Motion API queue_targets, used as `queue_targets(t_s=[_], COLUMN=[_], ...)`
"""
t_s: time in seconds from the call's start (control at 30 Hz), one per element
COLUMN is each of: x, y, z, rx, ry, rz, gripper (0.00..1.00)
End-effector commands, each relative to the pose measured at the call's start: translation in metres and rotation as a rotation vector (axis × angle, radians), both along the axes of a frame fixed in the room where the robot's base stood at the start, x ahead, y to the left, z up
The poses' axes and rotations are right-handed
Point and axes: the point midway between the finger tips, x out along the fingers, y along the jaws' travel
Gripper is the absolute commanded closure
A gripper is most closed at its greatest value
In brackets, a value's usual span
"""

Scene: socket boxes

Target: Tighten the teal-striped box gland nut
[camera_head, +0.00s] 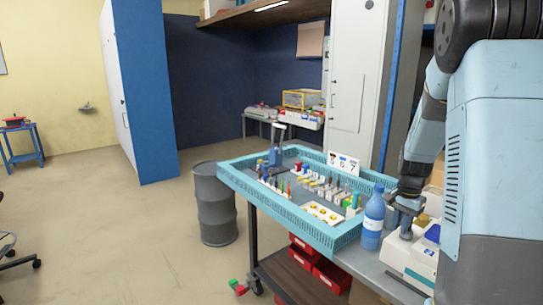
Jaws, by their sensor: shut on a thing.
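My gripper (404,217) points down at the right, over the left part of a white box (402,256). It is shut on a small grey part at the box, which seems to be the gland nut; the fingers largely hide it. The box has a blue label and a blue patch on its right side. My own arm covers the box's right edge.
A blue bottle (373,217) stands close to the left of my gripper. A teal-rimmed tray table (283,206) with many small parts and a number card (343,163) lies further left. A grey barrel (214,205) stands beyond it. Open floor lies at the left.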

Motion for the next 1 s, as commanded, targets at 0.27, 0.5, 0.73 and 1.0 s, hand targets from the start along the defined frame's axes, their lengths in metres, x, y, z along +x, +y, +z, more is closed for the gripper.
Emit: queue_targets(t_s=[0.27, 0.5, 0.73, 1.0], x=[-0.006, -0.010, -0.013, -0.014], y=[0.011, 0.014, 0.009, 0.008], z=[-0.010, 0.015, 0.041, 0.059], rx=[0.006, 0.006, 0.003, 0.003], ry=[0.017, 0.010, 0.004, 0.005], rz=[0.007, 0.011, 0.005, 0.002], gripper=[1.00, 1.00, 1.00, 1.00])
